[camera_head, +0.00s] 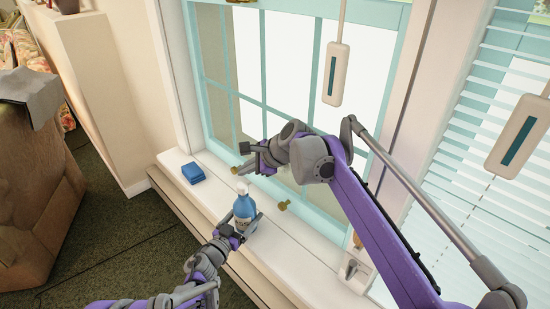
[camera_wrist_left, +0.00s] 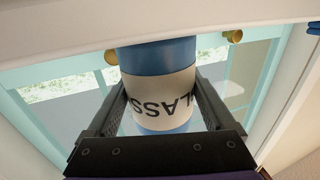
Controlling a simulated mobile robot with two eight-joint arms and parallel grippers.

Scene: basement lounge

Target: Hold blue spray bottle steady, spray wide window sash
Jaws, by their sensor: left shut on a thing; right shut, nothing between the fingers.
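The blue spray bottle (camera_head: 244,207) stands upright on the white window sill, with a white top and a pale label. My left gripper (camera_head: 241,226) is shut on its body from the near side. In the left wrist view the bottle (camera_wrist_left: 158,95), label reading "LASS", sits between the fingers of the left gripper (camera_wrist_left: 160,100). The wide window sash (camera_head: 262,60), teal with several panes, rises behind the sill. My right gripper (camera_head: 240,168) is shut and empty just above the bottle's top; whether it touches the top I cannot tell.
A blue folded cloth or sponge (camera_head: 193,173) lies on the sill (camera_head: 215,196) to the left. Brass knobs (camera_head: 284,205) are on the lower sash. A white hanging blind pull (camera_head: 337,73) hangs before the window. A brown armchair (camera_head: 35,185) stands at left.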

